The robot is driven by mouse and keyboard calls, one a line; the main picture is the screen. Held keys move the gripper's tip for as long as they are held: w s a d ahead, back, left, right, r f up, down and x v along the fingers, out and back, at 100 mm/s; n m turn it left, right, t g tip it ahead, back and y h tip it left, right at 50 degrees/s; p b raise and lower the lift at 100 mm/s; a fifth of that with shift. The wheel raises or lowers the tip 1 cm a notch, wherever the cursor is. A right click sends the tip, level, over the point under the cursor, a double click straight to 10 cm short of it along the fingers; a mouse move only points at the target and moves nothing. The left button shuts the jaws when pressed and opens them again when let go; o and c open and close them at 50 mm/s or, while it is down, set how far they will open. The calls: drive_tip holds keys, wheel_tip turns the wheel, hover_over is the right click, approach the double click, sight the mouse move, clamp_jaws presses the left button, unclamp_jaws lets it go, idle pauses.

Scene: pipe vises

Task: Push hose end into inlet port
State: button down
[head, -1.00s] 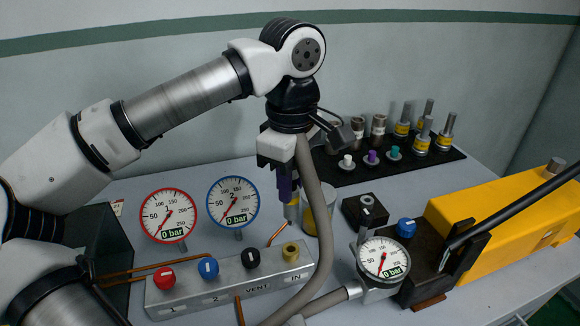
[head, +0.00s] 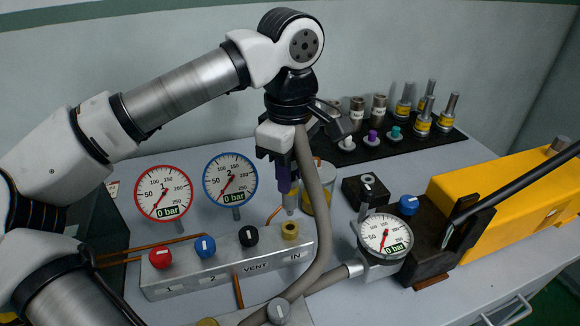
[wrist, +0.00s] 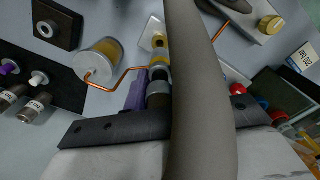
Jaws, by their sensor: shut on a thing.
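My gripper (head: 284,178) is shut on the hose end (head: 291,203), a pale metal fitting pointing down. The brass inlet port (head: 290,229) stands on the grey valve block above the label IN. The tip of the hose end is just above the port, close to it; whether they touch is hard to tell. In the wrist view the hose end (wrist: 158,92) lines up roughly with the yellowish port (wrist: 158,40). The grey hose (head: 323,220) loops down beside the block, and it covers the middle of the wrist view (wrist: 198,110).
The valve block (head: 225,262) carries red, blue and black knobs and two gauges (head: 163,193) (head: 230,178), reading 0 bar. A jar (head: 320,198) stands close behind the port. A third gauge (head: 384,234), a yellow pump (head: 500,195) and a black mat (head: 385,146) with fittings are to the right.

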sight(290, 197)
drive_tip(key=shift+f+b, duration=0.7)
drive_tip(key=shift+f, duration=0.55)
drive_tip(key=shift+f+b, duration=1.55)
drive_tip(key=shift+f, duration=0.05)
idle(0.8)
drive_tip(key=c, duration=1.1)
unclamp_jaws()
wheel_tip(290, 197, up, 14)
drive_tip(key=shift+f, duration=0.1)
